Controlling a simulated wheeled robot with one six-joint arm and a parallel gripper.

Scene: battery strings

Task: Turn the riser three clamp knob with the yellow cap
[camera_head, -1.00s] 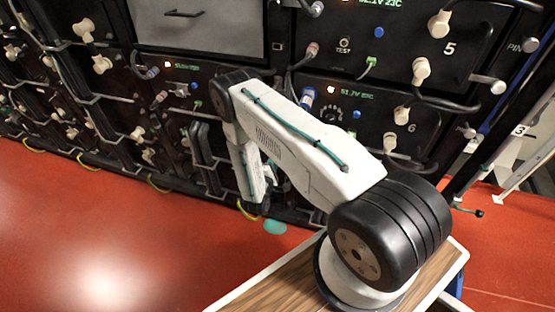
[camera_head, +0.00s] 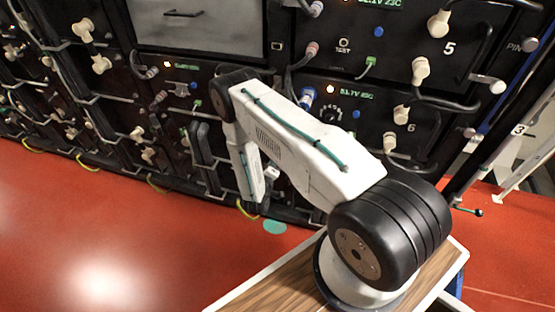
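No knob with a yellow cap can be made out. A white post with a "3" label (camera_head: 519,130) stands at the far right, partly cut off by the frame. A small black knob on a short rod (camera_head: 478,212) sticks out near its foot; I see no yellow on it. My white arm reaches from its black base joint toward the racks, and its forearm hangs down in front of them. My gripper is hidden behind or beyond the forearm, so its fingers do not show.
Black battery racks with cream plugs, cables and displays fill the back; unit 5 (camera_head: 449,48) and unit 6 (camera_head: 411,127) are at the right. Yellow-green loops (camera_head: 246,210) hang at the rack foot. A teal disc (camera_head: 275,227) lies on the open red floor (camera_head: 120,235).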

